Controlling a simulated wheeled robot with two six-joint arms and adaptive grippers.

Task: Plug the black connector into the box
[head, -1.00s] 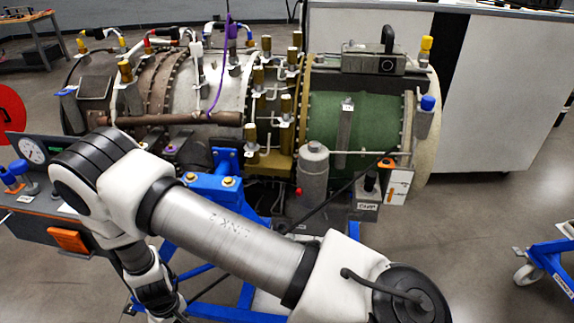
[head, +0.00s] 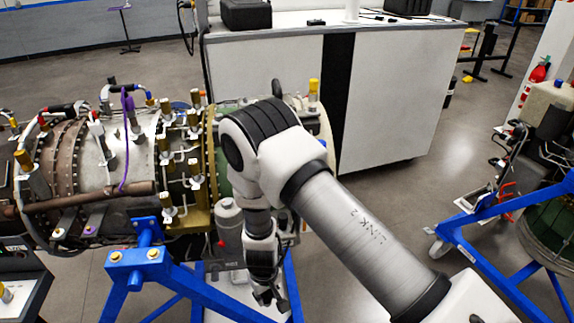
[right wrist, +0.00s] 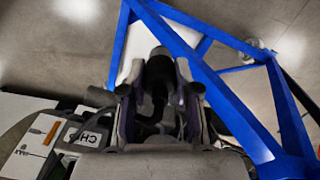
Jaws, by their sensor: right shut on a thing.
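My right gripper (head: 268,296) hangs below my right arm, in front of the turbine's stand in the head view. In the right wrist view the gripper (right wrist: 160,100) is shut on a black connector (right wrist: 158,70), which sticks out between the fingers, with its rounded end away from the palm. A dark box with a white label (right wrist: 88,136) starting "CH" shows at the lower left of the right wrist view, beside the gripper and apart from the connector. In the head view my arm hides most of that area. My left gripper is not in view.
Blue stand beams (right wrist: 235,95) run close to the gripper's right in the right wrist view. The turbine (head: 110,165) lies on its blue stand (head: 180,280). A white cabinet (head: 390,110) stands behind.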

